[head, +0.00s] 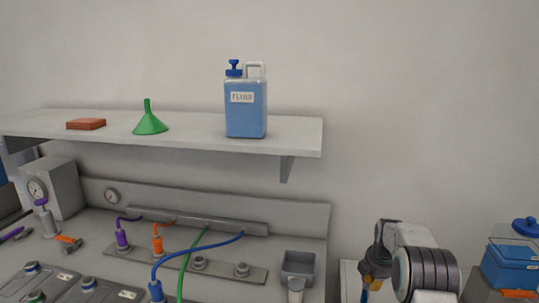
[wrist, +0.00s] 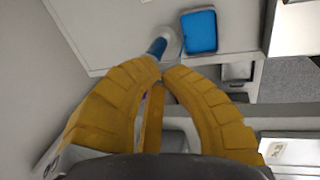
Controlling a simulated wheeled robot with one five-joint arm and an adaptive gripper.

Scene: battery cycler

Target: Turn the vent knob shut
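A blue jug (head: 246,108) labelled FLUID stands upright on the wall shelf in the head view. It has a pale handle and a blue knob (head: 233,68) on its top left, which looks like the vent knob. My gripper (head: 371,282) is low at the right in the head view, below the shelf and well apart from the jug. In the wrist view my gripper's yellow fingertips (wrist: 162,70) are close together. A blue and white thing (wrist: 158,47) shows just past the tips; whether they touch it is unclear.
The shelf (head: 300,133) also holds a green funnel (head: 149,122) and a reddish block (head: 86,124). Below it is a bench with plugs, cables and a grey bin (head: 298,266). A blue container (head: 510,265) is at the far right. The wall right of the shelf is clear.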

